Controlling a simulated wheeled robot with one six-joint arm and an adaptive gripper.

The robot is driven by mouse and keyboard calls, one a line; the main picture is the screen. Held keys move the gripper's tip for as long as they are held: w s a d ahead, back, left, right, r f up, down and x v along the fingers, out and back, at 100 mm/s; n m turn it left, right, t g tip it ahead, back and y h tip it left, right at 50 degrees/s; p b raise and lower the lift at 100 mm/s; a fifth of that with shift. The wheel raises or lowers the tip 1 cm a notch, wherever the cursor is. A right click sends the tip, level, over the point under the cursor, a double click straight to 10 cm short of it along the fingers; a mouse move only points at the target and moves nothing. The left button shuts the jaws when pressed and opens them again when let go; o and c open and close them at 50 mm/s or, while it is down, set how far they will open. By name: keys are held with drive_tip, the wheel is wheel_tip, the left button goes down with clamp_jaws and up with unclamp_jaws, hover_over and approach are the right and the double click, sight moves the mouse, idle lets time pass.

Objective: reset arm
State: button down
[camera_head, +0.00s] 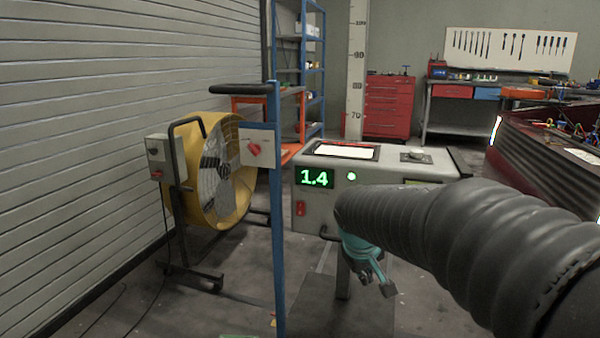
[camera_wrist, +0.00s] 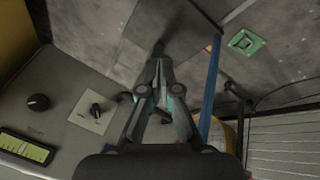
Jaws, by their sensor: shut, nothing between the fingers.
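My arm reaches in from the right of the head view, wrapped in a black ribbed sleeve. My gripper (camera_head: 380,281) hangs at its end, in front of the grey console, pointing down. In the wrist view my gripper (camera_wrist: 159,62) is shut, with its fingertips together and nothing between them. Past the fingertips is the grey floor. The console (camera_wrist: 65,70) lies to the left of the fingers there, apart from them as far as I can tell. Part of my gripper is hidden behind the sleeve in the head view.
The grey console (camera_head: 318,219) shows a green 1.4 display (camera_head: 314,177). A blue post (camera_head: 278,230) with a red-knob switch box stands left of it. A yellow fan (camera_head: 200,190) is further left. A red vehicle (camera_head: 535,170) is at right. A red tool chest (camera_head: 388,105) stands behind.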

drive_tip(key=s+d+r+m+t+y+p, duration=0.1)
drive_tip(key=s+m, duration=0.3)
drive_tip(key=s, duration=2)
drive_tip(key=shift+d+r+y, duration=0.15)
drive_tip(key=shift+r+y, duration=0.15)
drive_tip(key=shift+y, duration=0.4)
drive_tip(key=shift+d, duration=0.15)
